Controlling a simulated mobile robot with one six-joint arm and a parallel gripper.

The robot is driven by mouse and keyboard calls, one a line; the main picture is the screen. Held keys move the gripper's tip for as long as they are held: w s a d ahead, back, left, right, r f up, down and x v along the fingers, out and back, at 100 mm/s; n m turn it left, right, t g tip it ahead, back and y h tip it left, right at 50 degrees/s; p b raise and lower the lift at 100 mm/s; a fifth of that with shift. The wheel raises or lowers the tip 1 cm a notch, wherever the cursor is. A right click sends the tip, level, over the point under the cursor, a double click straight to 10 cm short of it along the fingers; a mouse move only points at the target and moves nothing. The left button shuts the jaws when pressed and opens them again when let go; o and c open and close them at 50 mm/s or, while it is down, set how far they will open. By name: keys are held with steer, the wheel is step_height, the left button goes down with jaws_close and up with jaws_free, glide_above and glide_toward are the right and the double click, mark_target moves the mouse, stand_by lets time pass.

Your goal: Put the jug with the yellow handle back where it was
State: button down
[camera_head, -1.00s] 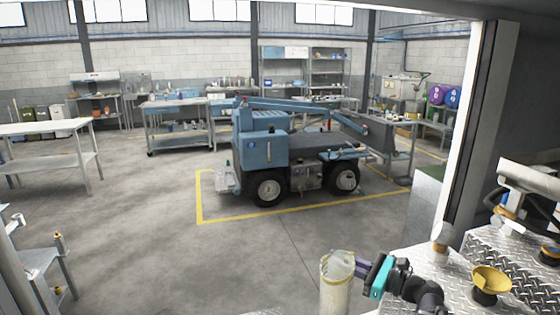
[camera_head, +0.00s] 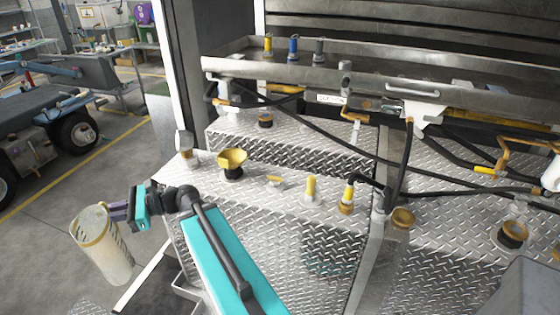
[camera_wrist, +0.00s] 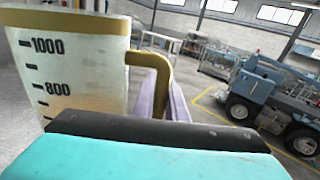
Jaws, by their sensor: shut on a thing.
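The jug with the yellow handle (camera_head: 105,250) is a tall translucent vessel with a yellow rim. It is at the lower left of the head view, held in the air over the floor and tilted somewhat in the picture. In the wrist view the jug (camera_wrist: 70,75) shows black marks 1000 and 800, and its yellow handle (camera_wrist: 150,62) runs down toward the fingers. My gripper (camera_head: 122,211), with purple fingers, is shut on the handle side of the jug. The fingers partly hide the handle.
A diamond-plate deck (camera_head: 280,210) lies right of the jug, bearing a yellow funnel (camera_head: 232,158), a clear-topped cup (camera_head: 185,143) and several yellow-topped fittings. Black hoses cross it. A metal tray (camera_head: 390,72) stands behind. A blue vehicle (camera_head: 40,125) is parked at left. Open floor lies between.

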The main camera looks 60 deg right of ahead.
step_height(320, 180, down, 8)
steer(key=shift+r, duration=0.25)
steer(key=shift+d, duration=0.15)
stand_by(0.5)
